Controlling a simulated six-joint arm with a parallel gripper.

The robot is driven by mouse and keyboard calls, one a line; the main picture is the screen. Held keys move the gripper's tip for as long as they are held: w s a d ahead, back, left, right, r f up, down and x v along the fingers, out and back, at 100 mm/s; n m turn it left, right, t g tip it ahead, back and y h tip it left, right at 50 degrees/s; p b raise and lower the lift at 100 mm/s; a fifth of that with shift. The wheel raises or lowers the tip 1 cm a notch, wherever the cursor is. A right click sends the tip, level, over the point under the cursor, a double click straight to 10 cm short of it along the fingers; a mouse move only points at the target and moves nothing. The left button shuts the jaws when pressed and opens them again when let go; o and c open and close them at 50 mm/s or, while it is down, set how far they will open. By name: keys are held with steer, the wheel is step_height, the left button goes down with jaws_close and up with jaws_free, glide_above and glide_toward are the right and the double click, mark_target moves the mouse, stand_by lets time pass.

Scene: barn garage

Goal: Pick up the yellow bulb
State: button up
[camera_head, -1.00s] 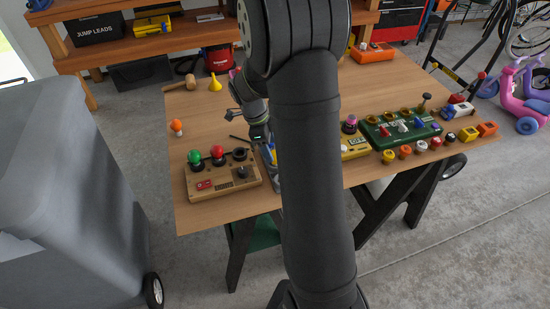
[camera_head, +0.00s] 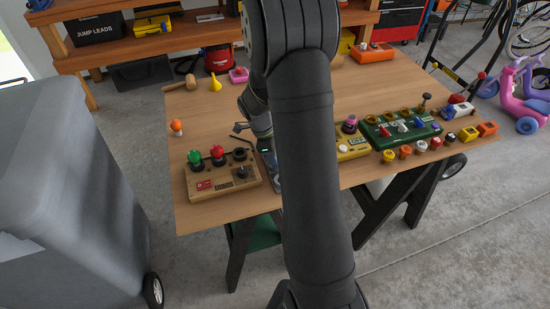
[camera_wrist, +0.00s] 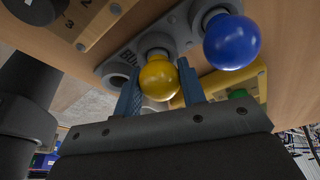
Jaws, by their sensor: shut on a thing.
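The yellow bulb (camera_wrist: 158,77) is between the two blue fingers of my gripper (camera_wrist: 160,88) in the wrist view. The gripper is shut on it. The bulb is at a grey socket of the grey board (camera_wrist: 112,72); I cannot tell whether its base is still inside. A blue bulb (camera_wrist: 232,42) is in the neighbouring socket, close to the right finger. In the head view my arm hides the yellow bulb, the fingertips and most of the grey board.
A yellow box (camera_head: 352,148) and a green box (camera_head: 400,130) stand to the right. The table's back middle (camera_head: 215,110) is mostly clear.

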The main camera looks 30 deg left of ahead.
steer(key=shift+c, duration=0.2)
steer(key=shift+r, duration=0.45)
steer(key=r, duration=0.2)
steer(key=d+r, duration=0.1)
steer(key=shift+r, duration=0.4)
steer(key=d+r, duration=0.6)
steer(key=d, duration=0.4)
steer(key=a, duration=1)
steer(key=shift+w+f, duration=0.2)
steer(key=shift+w, duration=0.2)
steer(key=s+a+f, duration=0.1)
steer(key=s+a, duration=0.2)
steer(key=a, duration=0.9)
steer(key=shift+s+a+f, duration=0.1)
steer(key=shift+s+f, duration=0.1)
steer(key=shift+f, duration=1.35)
steer(key=shift+s+a+f, duration=0.1)
steer(key=shift+s+f, duration=0.05)
steer(key=shift+f, duration=1.4)
steer(key=shift+f, duration=0.6)
